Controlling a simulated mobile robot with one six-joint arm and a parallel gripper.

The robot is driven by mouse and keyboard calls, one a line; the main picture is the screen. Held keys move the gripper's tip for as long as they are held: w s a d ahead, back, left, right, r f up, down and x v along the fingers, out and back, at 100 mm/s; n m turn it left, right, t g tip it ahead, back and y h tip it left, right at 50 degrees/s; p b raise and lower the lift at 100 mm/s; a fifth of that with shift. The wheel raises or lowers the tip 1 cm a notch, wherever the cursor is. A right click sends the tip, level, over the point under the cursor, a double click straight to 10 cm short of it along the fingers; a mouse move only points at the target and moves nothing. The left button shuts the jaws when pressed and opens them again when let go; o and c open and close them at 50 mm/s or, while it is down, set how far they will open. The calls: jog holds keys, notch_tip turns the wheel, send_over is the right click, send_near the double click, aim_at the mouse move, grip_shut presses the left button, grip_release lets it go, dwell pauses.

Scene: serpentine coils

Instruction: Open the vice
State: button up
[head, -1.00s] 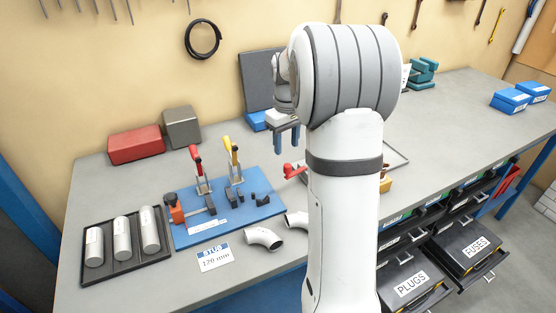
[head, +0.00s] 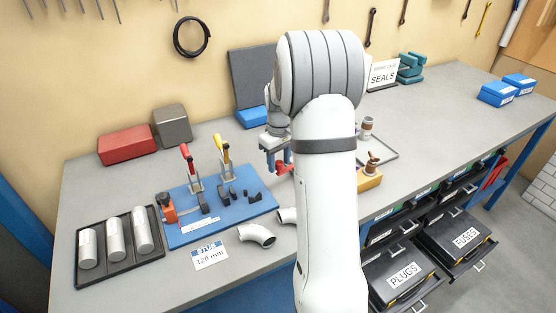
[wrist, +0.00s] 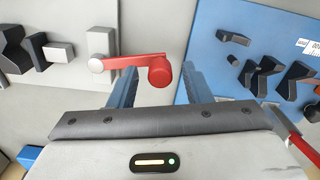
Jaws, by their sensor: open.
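A red crank handle (wrist: 130,62) lies in the middle of the wrist view, with a round knob (wrist: 160,72) at its right end. Its left end joins a light grey block (wrist: 102,42), with dark V-shaped jaws (wrist: 35,50) to the left; this looks like the vice. In the head view only the red handle (head: 283,168) shows clearly; my arm hides most of the rest. My gripper (wrist: 160,88) is open, its blue fingers on either side of the knob in the picture. In the head view my gripper (head: 274,158) is just above the handle. I cannot tell whether it touches.
A blue fixture board (head: 235,212) with red and yellow toggle clamps stands to the left. Pipe elbows (head: 257,235) lie in front of it. A black tray (head: 85,275) holds metal tubes. A grey tray (head: 380,152) and a tan block (head: 370,180) are right of my arm.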

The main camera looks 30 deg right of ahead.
grip_shut()
dwell(0.3)
jog(key=shift+a, duration=0.15)
